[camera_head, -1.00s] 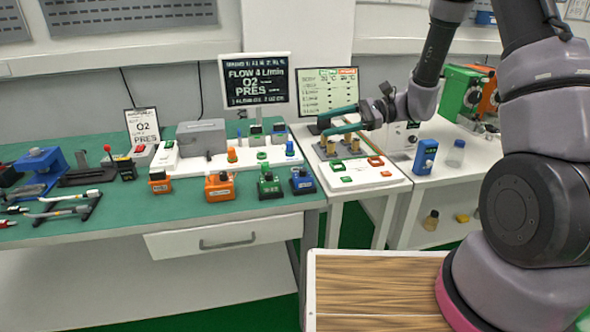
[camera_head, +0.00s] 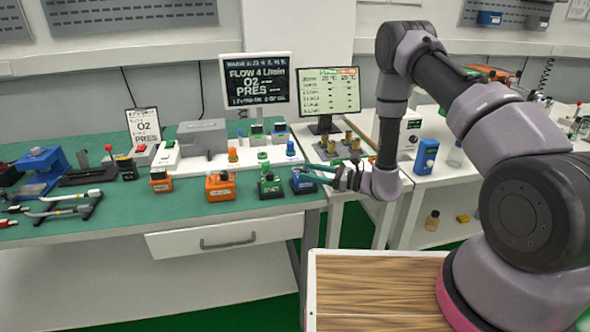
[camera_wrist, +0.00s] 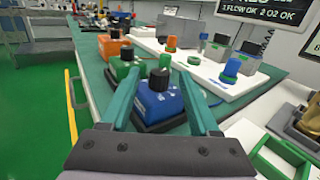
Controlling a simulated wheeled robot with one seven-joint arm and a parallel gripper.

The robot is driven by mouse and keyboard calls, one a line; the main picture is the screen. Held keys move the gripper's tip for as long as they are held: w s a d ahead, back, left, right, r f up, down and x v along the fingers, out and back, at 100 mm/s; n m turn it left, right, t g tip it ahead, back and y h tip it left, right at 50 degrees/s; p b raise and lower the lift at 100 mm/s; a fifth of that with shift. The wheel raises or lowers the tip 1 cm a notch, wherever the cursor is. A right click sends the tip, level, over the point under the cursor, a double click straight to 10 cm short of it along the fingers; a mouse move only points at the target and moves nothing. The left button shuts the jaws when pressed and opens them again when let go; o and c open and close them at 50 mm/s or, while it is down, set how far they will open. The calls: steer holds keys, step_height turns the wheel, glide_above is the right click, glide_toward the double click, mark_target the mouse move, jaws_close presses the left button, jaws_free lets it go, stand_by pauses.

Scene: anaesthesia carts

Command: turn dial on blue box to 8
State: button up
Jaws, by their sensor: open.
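The blue box (camera_head: 303,184) stands at the right front end of the green-topped table, last in a row of coloured boxes. In the wrist view the blue box (camera_wrist: 158,104) lies between my fingers, with a black dial (camera_wrist: 159,79) on its top. My gripper (camera_head: 310,173) has teal fingers, open, reaching left to the blue box. In the wrist view my gripper (camera_wrist: 161,73) has a fingertip on each side of the dial, with a gap visible. I cannot tell whether either finger touches it. The dial's number is too small to read.
A green box (camera_head: 268,187) stands just left of the blue box, then orange boxes (camera_head: 220,187). Behind is a white board (camera_wrist: 215,75) with several knobbed boxes. Another blue box (camera_head: 425,157) stands on the white bench at right. A monitor (camera_head: 328,92) stands behind my arm.

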mark_target(295, 173)
steer(key=shift+x, duration=2.8)
jaws_close()
